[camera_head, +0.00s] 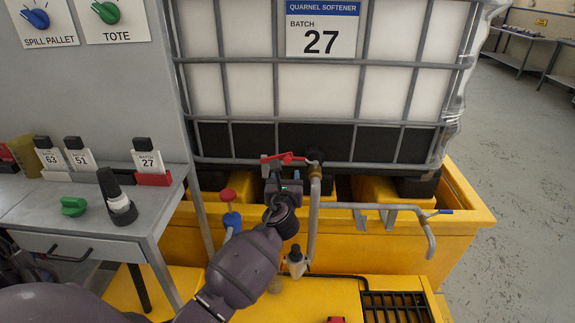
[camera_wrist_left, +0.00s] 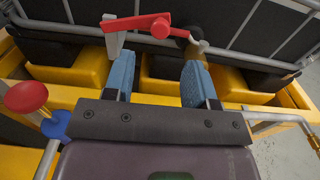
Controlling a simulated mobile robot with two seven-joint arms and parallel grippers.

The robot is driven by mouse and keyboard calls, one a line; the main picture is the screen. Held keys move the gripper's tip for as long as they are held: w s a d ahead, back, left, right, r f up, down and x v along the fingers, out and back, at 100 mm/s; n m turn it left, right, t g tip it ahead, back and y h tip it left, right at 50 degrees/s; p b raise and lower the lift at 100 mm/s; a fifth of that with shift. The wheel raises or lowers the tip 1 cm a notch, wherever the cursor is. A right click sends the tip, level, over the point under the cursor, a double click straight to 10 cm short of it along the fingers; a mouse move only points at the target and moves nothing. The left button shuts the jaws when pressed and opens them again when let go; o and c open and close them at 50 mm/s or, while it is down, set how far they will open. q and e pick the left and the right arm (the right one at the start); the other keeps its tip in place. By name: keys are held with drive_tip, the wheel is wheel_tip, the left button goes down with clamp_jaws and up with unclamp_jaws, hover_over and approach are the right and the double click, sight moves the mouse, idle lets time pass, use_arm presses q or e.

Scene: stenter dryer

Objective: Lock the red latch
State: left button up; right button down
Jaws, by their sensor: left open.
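The red latch (camera_head: 286,158) is a flat red lever at the front foot of the caged white tote. It lies roughly level, on a grey bracket beside a dark round fitting with a brass part. In the left wrist view the red latch (camera_wrist_left: 142,24) lies just beyond the fingertips. My left gripper (camera_head: 284,180) is just below the latch. In the left wrist view its two blue finger pads (camera_wrist_left: 157,65) stand apart with nothing between them. I see no contact with the latch. My right gripper is not in view.
A yellow spill pallet (camera_head: 470,215) surrounds the tote's base. A hose (camera_head: 314,220) hangs right of my gripper, and a pipe (camera_head: 385,206) runs to the right. A red knob on a blue base (camera_head: 230,207) stands to the left.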

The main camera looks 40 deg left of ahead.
sight(287, 162)
use_arm(q)
drive_tip(key=b+x, duration=0.1)
drive_tip(key=x, duration=0.6)
drive_tip(key=shift+w, duration=0.1)
clamp_jaws()
